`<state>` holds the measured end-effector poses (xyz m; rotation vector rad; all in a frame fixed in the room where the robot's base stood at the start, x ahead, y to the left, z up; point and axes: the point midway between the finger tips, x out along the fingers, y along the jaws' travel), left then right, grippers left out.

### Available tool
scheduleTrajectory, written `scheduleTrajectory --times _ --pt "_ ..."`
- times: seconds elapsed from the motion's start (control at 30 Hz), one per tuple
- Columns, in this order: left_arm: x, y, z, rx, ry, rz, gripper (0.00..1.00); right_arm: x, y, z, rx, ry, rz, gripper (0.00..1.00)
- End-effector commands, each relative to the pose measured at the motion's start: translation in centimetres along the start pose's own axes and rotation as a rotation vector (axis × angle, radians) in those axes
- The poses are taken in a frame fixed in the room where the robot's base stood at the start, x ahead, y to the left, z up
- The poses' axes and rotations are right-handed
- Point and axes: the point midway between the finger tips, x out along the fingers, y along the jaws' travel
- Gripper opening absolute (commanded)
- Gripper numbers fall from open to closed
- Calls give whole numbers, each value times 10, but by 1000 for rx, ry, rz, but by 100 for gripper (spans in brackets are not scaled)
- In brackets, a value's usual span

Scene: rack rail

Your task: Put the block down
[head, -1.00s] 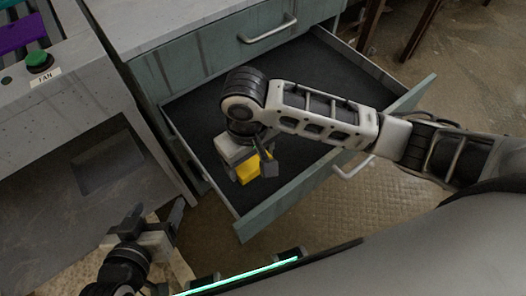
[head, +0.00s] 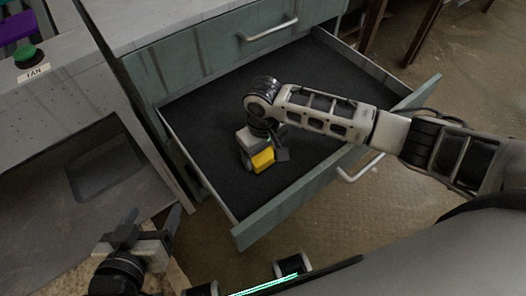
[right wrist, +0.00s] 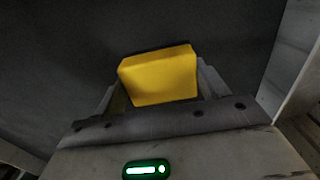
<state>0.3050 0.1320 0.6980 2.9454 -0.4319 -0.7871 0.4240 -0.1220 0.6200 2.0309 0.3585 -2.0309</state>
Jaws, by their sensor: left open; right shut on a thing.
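A yellow block (head: 262,160) is between the fingers of my right gripper (head: 266,156), which is shut on it. The block also shows in the right wrist view (right wrist: 158,76), with dark drawer floor behind it. The gripper is inside the open drawer (head: 318,125), over its dark floor. I cannot tell whether the block touches the floor. My left gripper (head: 152,224) is open and empty at the lower left, outside the drawer.
The drawer floor around the block is bare. The drawer's front panel (head: 300,188) with its handle (head: 360,168) and its side walls bound the space. A closed drawer (head: 215,45) is behind. A green FAN button (head: 28,57) is on the bench at left.

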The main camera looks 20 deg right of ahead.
Motion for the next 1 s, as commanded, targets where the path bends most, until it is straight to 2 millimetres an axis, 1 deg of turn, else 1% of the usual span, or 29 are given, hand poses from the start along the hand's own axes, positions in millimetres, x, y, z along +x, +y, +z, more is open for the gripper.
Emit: scheduleTrajectory --times 0.13,0.27,0.3,0.33,0.37,0.63,0.7,0.77,0.87,1.0 --pt "-2 1 -3 0 4 1 72 -1 0 0 0 1 0 47" --pt "-2 1 -3 0 3 2 72 2 -1 0 0 0 -1 47" --pt "-2 1 -2 0 3 2 72 2 0 0 0 0 0 84" --pt "-2 1 -2 0 3 2 72 1 0 0 0 0 0 92" --pt "-2 1 -2 0 2 2 72 1 0 0 0 0 0 94" --pt "-1 1 2 0 -5 1 72 0 0 0 0 0 0 94" --pt "-1 1 2 0 -7 1 72 -4 0 0 0 2 1 94" --pt "-2 1 0 -1 -9 1 72 -11 0 0 0 1 1 94" --pt "-4 1 -3 -2 -12 1 72 -29 0 -1 0 3 0 94" --pt "-5 2 -8 -4 -14 1 72 -60 -1 -1 0 3 -1 94"
